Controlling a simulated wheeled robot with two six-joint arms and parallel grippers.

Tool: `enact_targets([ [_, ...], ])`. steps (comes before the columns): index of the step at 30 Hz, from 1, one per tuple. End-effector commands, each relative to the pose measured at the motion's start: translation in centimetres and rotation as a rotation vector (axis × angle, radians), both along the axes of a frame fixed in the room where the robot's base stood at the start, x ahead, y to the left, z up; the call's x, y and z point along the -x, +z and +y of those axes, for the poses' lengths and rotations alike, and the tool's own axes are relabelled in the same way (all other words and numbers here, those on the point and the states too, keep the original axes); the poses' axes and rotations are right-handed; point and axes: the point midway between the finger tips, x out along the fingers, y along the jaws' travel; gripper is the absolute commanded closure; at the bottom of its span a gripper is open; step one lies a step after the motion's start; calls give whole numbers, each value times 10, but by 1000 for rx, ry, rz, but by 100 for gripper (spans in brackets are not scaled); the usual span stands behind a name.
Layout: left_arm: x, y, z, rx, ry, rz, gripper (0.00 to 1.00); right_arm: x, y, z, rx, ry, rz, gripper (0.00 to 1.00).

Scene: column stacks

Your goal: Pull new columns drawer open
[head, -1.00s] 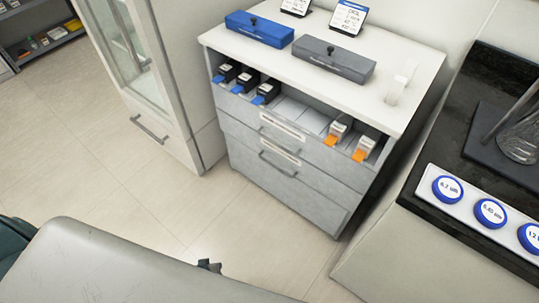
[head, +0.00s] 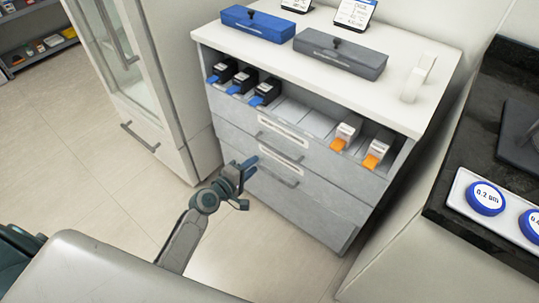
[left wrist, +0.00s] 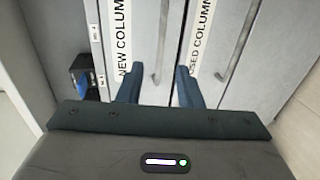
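The new columns drawer (head: 237,113) is the upper grey drawer front of the cabinet and looks shut. Its bar handle (head: 279,140) sits below a white label; in the left wrist view the label reads "NEW COLUMN" (left wrist: 122,40) beside the handle (left wrist: 162,45). My left gripper (head: 249,167) is in front of the cabinet, near the used column drawer in the head view. In the left wrist view its fingers (left wrist: 159,88) are open and empty, with the new columns handle running between them in the picture. Contact is not visible. My right gripper is not in view.
The used column drawer handle (head: 274,173) lies just below. Above the drawers, an open shelf holds black column holders (head: 264,92) and orange-tipped ones (head: 376,150). Blue (head: 257,25) and grey (head: 340,53) boxes stand on top. A glass-door cabinet (head: 125,50) stands left; a dark counter is right.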

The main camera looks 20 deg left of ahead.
Motion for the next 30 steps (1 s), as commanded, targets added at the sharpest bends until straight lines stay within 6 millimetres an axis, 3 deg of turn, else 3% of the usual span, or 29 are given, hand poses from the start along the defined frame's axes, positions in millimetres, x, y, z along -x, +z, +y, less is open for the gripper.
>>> enact_targets([
  [9,-56,-13,-21,-1,0,1,67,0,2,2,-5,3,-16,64],
  [15,-80,-19,-29,-3,0,1,67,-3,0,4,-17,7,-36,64],
  [27,-88,-20,-32,-5,-1,1,67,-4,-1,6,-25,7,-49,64],
  [28,-88,-20,-32,-5,-1,1,69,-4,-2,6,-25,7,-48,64],
  [30,-88,-20,-32,-5,-1,1,83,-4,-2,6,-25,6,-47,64],
])
